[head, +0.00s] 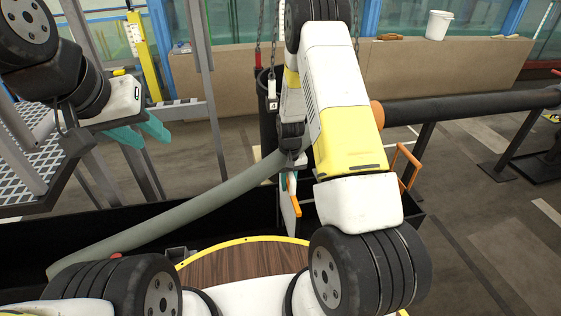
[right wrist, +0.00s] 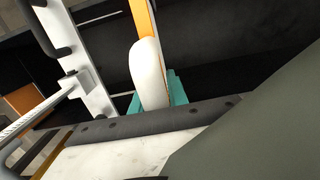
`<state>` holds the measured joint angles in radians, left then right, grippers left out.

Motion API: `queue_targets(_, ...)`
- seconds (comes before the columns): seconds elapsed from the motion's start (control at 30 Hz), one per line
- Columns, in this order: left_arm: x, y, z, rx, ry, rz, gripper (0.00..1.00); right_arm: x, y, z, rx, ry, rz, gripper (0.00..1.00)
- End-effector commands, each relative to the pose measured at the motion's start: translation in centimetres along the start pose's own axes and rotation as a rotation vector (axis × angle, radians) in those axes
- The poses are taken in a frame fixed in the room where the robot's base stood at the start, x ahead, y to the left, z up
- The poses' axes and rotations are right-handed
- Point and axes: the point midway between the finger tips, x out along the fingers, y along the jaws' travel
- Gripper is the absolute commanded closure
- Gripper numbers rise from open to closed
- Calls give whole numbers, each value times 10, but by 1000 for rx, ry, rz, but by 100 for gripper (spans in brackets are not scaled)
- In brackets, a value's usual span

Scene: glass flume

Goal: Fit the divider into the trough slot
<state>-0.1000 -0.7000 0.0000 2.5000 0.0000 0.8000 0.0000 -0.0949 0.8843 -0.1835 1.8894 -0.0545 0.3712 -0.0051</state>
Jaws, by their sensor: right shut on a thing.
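The black trough (head: 110,222) runs across the lower part of the head view. My right gripper (head: 289,180) is over its inside, partly hidden by my own right arm. It is shut on a thin pale panel with an orange strip, which I take to be the divider (head: 290,214). The panel hangs roughly upright inside the trough. In the right wrist view, a white rounded part and an orange strip (right wrist: 144,22) show at the teal fingertips (right wrist: 158,98). I cannot make out the slot or whether the panel touches it. My left gripper (head: 140,132) is open and empty, away from the trough.
A thick grey-green hose (head: 175,214) slopes over the trough and fills the lower right of the wrist view. An orange handle (head: 403,163) stands at the trough's right. A black pipe (head: 465,105) lies beyond. A grated platform (head: 40,160) is at left. A white bucket (head: 438,25) stands behind.

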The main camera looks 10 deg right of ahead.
Motion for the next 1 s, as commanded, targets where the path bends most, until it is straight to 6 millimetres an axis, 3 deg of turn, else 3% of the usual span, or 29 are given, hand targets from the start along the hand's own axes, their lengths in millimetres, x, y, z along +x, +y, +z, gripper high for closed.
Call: queue_targets(1.0, 0, 0, 0, 0, 0, 0, 64, 91, 0, 0, 0, 0, -1, 100)
